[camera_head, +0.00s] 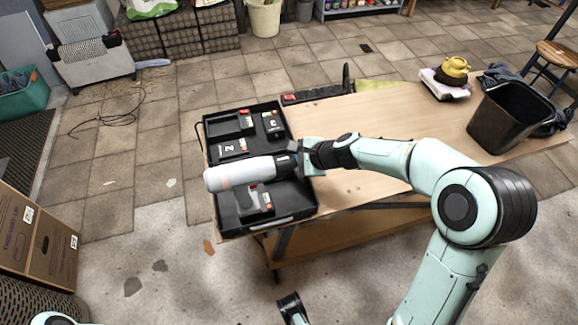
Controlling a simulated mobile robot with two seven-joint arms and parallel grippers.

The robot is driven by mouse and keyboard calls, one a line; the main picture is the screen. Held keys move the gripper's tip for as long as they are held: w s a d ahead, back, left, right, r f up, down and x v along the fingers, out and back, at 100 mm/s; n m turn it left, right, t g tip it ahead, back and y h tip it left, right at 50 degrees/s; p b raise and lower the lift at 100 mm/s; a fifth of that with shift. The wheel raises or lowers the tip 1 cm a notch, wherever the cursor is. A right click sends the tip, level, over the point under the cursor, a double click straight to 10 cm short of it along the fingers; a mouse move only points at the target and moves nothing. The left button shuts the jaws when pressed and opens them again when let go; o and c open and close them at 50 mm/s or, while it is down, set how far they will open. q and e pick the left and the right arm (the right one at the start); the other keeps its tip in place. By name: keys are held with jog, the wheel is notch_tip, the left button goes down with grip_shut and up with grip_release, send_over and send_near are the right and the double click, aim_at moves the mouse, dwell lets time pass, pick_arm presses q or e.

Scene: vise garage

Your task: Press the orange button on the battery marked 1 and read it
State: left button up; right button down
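A black case (219,212) lies open at the left end of the table. It holds a dark battery with a pale mark like a 2 (232,149) and another with an unclear mark (272,125). A grey block with red and orange parts (255,203) is in the front part; I read no number on it. A thick white cylindrical body (240,172), perhaps a power tool, lies across the case. My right gripper (300,160) is at its dark right end; its fingers are unclear. My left gripper (290,304) is low in front of the table. I cannot identify a 1.
The wooden table (400,115) is bare in the middle. A black bin (503,115), a yellow kettle-like object (455,68) and dark cloth are at its right end. A dark bar-like tool (315,94) lies behind the case. Cardboard boxes (38,245) stand at the left.

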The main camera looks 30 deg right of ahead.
jog(key=shift+f+b, duration=0.6)
jog(key=shift+f, duration=0.1)
dwell(0.8)
jog(key=shift+r, duration=0.1)
jog(key=shift+r+p, duration=0.85)
jog(key=shift+p, duration=0.05)
jog(key=shift+r, duration=0.1)
notch_tip(320, 180, up, 5)
jog(key=p, duration=0.5)
jog(key=shift+s, duration=0.1)
dwell(0.5)
